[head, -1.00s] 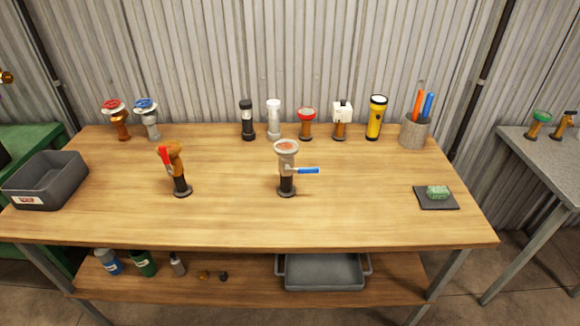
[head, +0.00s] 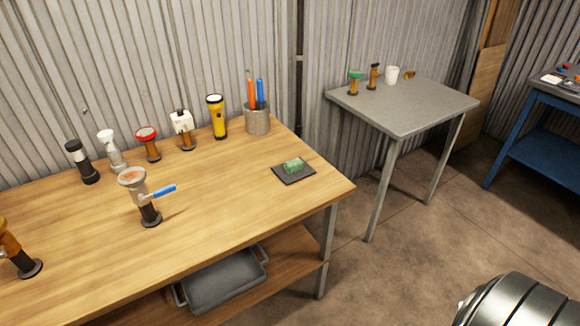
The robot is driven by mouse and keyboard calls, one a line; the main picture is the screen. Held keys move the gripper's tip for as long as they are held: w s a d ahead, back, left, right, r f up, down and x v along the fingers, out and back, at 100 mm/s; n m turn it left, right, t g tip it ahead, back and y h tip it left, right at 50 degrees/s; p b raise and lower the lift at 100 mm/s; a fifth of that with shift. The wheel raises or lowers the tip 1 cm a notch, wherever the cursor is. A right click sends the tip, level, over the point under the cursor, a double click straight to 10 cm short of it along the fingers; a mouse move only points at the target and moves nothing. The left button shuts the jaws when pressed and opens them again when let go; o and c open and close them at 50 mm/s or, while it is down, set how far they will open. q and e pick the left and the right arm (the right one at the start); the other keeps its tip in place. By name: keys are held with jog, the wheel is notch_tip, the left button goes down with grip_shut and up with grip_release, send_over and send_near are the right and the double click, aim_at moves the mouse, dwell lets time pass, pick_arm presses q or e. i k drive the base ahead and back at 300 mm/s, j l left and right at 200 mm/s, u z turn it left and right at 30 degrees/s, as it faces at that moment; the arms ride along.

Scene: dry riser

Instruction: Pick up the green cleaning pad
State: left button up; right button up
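Nothing covers the pad from this view. Neither of my grippers shows in the head view.
A valve with a blue lever (head: 150,205) stands left of the pad. A holder with pens (head: 257,120) and a yellow flashlight (head: 216,118) stand behind it. A grey side table (head: 420,105) is to the right, with open floor (head: 370,270) in front. A grey tray (head: 222,283) sits on the lower shelf.

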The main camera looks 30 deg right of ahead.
aim_at(295, 165)
jog(key=l+u, duration=0.2)
jog(key=l, duration=0.65)
jog(key=l+u, duration=0.2)
jog(key=l, duration=0.7)
jog(key=k, duration=0.05)
